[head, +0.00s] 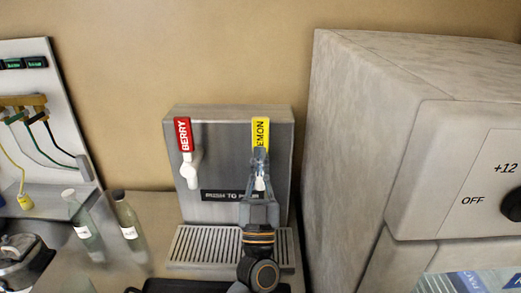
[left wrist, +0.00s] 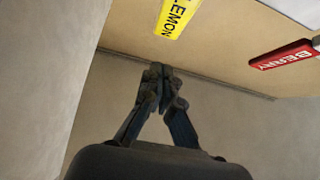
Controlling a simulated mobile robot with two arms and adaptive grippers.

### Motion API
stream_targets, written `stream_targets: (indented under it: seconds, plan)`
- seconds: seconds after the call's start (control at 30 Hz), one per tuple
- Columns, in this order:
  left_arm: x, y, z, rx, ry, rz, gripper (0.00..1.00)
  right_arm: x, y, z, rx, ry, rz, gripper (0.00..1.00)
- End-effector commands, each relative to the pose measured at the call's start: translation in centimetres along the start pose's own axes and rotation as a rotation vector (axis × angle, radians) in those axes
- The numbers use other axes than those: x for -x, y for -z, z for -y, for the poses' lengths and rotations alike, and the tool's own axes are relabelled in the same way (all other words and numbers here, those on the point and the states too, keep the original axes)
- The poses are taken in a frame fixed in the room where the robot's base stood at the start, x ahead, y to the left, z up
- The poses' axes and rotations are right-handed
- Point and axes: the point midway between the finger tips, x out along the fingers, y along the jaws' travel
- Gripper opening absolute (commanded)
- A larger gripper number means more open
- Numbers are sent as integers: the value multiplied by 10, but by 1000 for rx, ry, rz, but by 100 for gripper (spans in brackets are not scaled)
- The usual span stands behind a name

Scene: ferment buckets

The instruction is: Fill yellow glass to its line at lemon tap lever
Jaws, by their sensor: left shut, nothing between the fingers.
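The yellow lemon tap lever (head: 260,128) stands at the right of the metal dispenser (head: 222,150). Its yellow label also shows at the top of the left wrist view (left wrist: 176,15). My left gripper (head: 260,155) is shut and empty, with its fingertips in front of the lever's lower end. I cannot tell whether they touch it. It hides most of the white lemon spout (head: 260,184). In the left wrist view the closed fingertips (left wrist: 157,71) point up toward the label. The yellow glass is not visible in either view. My right gripper is not in view.
The red berry lever (head: 183,134) and its white spout (head: 191,170) are at the dispenser's left. A slotted drip tray (head: 200,246) lies below. Two bottles (head: 84,228) (head: 129,222) stand left. A large grey cabinet (head: 350,150) rises close on the right.

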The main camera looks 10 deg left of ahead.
Motion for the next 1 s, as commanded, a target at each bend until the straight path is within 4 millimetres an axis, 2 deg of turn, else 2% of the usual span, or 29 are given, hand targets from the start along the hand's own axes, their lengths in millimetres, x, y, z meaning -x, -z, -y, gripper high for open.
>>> stream_targets:
  seconds: [0.03, 0.17, 0.27, 0.53, 1.0]
  plan:
    - [11, 1, 0, 1, 2, 1, 0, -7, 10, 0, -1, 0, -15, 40]
    - [24, 8, 0, 1, 1, 0, 0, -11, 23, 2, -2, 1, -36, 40]
    - [29, 11, 0, 1, 1, -1, 0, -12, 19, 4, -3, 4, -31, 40]
    - [30, 12, 0, 0, 0, -1, 0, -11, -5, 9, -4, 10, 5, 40]
    - [30, 12, 0, 0, 0, -1, 0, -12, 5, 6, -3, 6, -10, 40]
